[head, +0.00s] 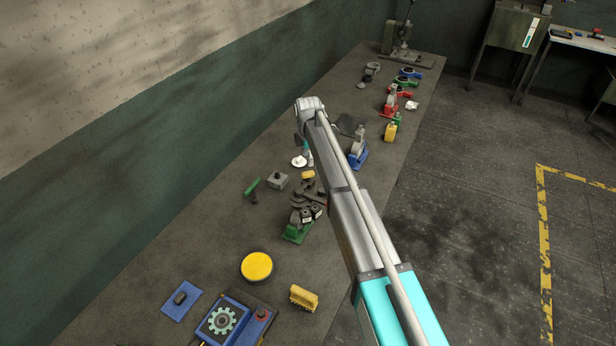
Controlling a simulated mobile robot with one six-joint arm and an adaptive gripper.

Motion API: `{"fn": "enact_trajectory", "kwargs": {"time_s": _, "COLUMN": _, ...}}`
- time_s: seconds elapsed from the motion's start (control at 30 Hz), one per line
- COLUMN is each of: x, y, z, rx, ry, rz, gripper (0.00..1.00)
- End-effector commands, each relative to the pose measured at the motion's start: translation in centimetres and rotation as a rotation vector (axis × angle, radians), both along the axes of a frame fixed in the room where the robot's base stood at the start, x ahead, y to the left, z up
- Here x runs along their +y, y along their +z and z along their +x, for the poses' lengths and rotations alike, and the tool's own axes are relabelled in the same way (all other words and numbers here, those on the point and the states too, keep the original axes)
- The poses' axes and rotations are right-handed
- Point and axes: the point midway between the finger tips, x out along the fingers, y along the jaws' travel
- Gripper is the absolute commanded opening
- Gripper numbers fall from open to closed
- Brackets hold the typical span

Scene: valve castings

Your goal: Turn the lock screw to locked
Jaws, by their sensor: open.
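My arm reaches from the lower right over the bench, with its far end near the middle of the head view. My gripper is not clearly distinguishable there; dark and teal parts below the arm's end may belong to it. A grey casting on a green base (296,235) stands on the bench left of my arm, with dark parts and small white-marked pieces on it. A similar casting on a blue base (357,160) stands partly behind my arm, and one on a red base (389,107) farther back. I cannot make out the lock screw or its setting at this size.
The long bench (190,245) runs along the wall. It carries a yellow round pad (257,266), a yellow brush (304,298), a blue gear unit (226,320), a green-handled tool (252,188), a grey block (278,180) and a yellow bottle (390,133). Open floor lies right.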

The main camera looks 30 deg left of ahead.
Motion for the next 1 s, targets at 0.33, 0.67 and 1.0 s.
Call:
{"fn": "enact_trajectory", "kwargs": {"time_s": 0.33, "x": 0.0, "y": -3.1, "z": 0.0, "rx": 0.0, "ry": 0.0, "rz": 0.0, "gripper": 0.66}}
{"fn": "enact_trajectory", "kwargs": {"time_s": 0.67, "x": 0.0, "y": -5.6, "z": 0.0, "rx": 0.0, "ry": 0.0, "rz": 0.0, "gripper": 0.66}}
{"fn": "enact_trajectory", "kwargs": {"time_s": 1.0, "x": 0.0, "y": -7.0, "z": 0.0, "rx": 0.0, "ry": 0.0, "rz": 0.0, "gripper": 0.66}}
